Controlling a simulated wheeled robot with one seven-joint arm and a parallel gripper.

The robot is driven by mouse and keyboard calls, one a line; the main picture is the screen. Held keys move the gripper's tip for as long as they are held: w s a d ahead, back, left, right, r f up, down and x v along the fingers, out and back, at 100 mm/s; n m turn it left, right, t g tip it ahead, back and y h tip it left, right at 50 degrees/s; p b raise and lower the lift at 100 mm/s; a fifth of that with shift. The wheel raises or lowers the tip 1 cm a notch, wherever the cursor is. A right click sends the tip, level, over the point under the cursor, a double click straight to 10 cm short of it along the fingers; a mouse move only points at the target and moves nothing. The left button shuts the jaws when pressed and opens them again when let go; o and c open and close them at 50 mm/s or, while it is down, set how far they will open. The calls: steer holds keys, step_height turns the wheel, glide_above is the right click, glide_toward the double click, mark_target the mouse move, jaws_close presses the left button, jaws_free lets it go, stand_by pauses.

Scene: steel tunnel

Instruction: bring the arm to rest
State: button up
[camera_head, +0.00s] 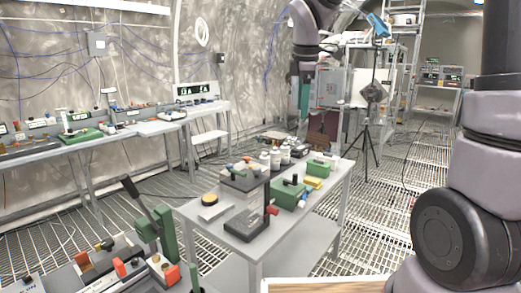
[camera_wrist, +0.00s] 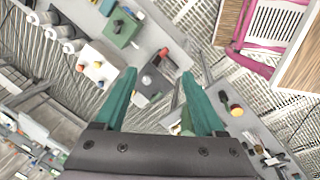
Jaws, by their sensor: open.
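My gripper (camera_head: 300,104) hangs from my arm at the upper middle of the head view, with its teal fingers pointing down. In the wrist view my gripper (camera_wrist: 159,75) shows two teal fingers spread apart with nothing held between them. Below and beyond the fingers lies the small grey table (camera_head: 228,222), which is well clear of the fingertips. A green box (camera_wrist: 122,28) on that table also shows in the wrist view.
Workbenches (camera_head: 60,150) line the left wall. A black tripod (camera_head: 367,130) stands behind the table. Grated floor (camera_head: 385,220) is free to its right.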

steer(key=s+d+r+m+t+y, duration=0.1)
steer(key=s+d+r+m+t, duration=0.1)
steer(key=s+d+m, duration=0.4)
steer(key=s+d+r+m+t+y, duration=0.1)
steer(key=s+d+r+m+t, duration=0.1)
steer(key=s+d+m, duration=0.5)
steer(key=s+m, duration=0.5)
steer(key=m, duration=0.3)
steer(key=shift+s+r+m+t, duration=0.2)
steer(key=shift+r+m+t, duration=0.15)
steer(key=shift+m+t, duration=0.05)
